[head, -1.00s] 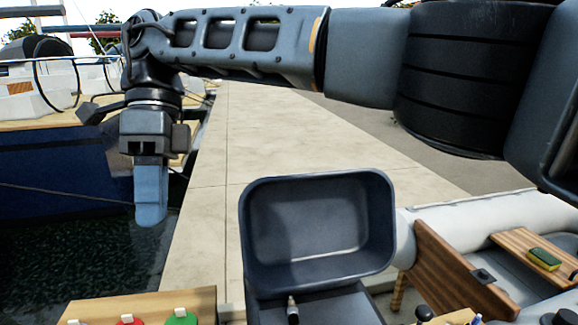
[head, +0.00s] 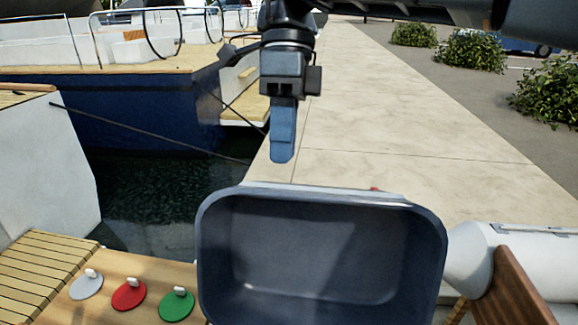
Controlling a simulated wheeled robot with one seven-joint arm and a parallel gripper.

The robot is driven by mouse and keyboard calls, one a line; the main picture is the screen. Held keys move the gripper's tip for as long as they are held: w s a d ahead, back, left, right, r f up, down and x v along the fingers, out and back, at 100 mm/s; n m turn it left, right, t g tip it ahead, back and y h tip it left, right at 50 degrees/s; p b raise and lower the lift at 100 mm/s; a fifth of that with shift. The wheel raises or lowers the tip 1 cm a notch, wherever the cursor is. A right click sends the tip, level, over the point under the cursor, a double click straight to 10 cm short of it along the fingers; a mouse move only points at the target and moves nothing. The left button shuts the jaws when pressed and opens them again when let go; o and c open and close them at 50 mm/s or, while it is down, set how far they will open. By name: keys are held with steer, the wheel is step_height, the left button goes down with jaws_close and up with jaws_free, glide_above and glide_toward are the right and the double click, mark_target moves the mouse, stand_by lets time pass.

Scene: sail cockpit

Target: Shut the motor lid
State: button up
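The motor lid (head: 420,260) appears as a dark blue-grey, tub-shaped cover with rounded corners. It stands open at the bottom middle of the head view, its hollow inside facing me. The motor below it is out of view. My gripper (head: 283,150) points down, above and behind the lid's top rim in the picture, apart from it. Its blue fingers line up edge-on, so I cannot tell whether they are open. Nothing shows held between them.
A wooden board with grey, red (head: 128,296) and green (head: 176,306) discs lies left of the lid. A white inflatable tube (head: 520,255) and a brown board (head: 512,290) are at right. A pale dock (head: 400,165) stretches behind. A blue-hulled boat (head: 140,120) floats at left.

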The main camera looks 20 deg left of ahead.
steer(key=shift+x, duration=2.25)
jaws_close()
steer(key=shift+s, duration=0.1)
